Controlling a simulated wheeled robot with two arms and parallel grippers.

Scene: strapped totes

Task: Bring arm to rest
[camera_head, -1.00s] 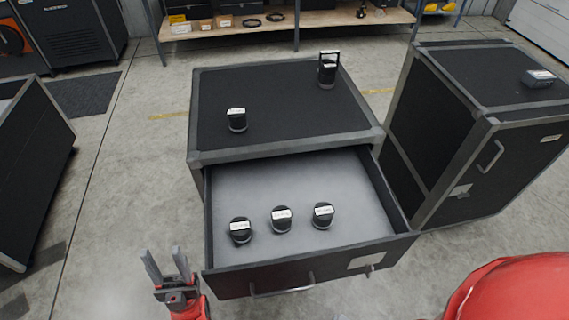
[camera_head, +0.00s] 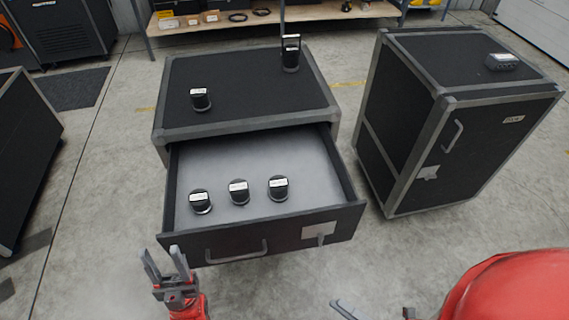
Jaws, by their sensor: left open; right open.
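My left gripper (camera_head: 165,266) is open and empty, fingers pointing up, just in front of the left front corner of an open drawer (camera_head: 320,181). My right gripper (camera_head: 372,312) shows only as fingertips at the bottom edge, set apart with nothing visible between them; the rest of it is out of frame. The drawer of the black case (camera_head: 245,85) is pulled out and holds three black labelled items in a row: left (camera_head: 201,201), middle (camera_head: 239,191) and right (camera_head: 278,188).
On the case top stand a short black item (camera_head: 200,99) and a taller one with a handle (camera_head: 290,55). A second black case (camera_head: 450,110) with a grey device (camera_head: 502,62) on top stands to the right. A shelf (camera_head: 270,17) is behind. Floor in front is clear.

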